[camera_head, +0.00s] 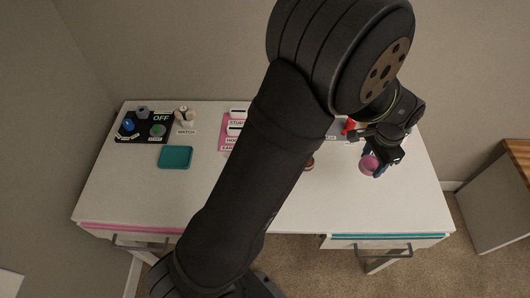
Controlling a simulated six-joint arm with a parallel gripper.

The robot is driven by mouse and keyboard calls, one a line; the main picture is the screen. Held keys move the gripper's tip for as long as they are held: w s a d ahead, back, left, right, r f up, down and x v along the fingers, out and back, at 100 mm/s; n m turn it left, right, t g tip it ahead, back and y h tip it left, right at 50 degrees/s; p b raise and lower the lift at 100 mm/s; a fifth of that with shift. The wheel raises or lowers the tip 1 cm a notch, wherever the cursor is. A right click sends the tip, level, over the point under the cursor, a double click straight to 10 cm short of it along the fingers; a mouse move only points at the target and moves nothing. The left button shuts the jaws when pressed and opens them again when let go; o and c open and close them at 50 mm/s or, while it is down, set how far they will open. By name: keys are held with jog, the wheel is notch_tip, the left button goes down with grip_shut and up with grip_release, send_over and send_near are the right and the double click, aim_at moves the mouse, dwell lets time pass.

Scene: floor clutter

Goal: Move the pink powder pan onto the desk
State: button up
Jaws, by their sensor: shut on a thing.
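The pink powder pan (369,165) is a small round pink piece at the right part of the white desk (310,205). My gripper (376,162) is shut on the pan, with its dark fingers around it. The pan shows over the desk top in the picture. I cannot tell whether it touches the surface or hangs above it. My large black arm crosses the middle of the view and hides part of the desk.
A teal tray (175,157) lies at the left. A black panel (145,127), a pink board (231,146) and a watch stand (185,117) are along the back. A red item (349,126) and a small brown item (309,164) sit near my arm. The desk's front right is clear.

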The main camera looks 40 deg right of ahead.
jog(key=s+a+n, duration=0.1)
jog(key=s+a, duration=0.1)
jog(key=a, duration=0.1)
send_over(341, 168)
notch_tip(341, 168, down, 7)
jog(key=shift+d+f, duration=0.1)
jog(key=shift+f, duration=1.95)
jog(key=shift+f, duration=0.1)
jog(key=o, duration=1)
jog(key=shift+c, duration=0.2)
notch_tip(341, 168, up, 12)
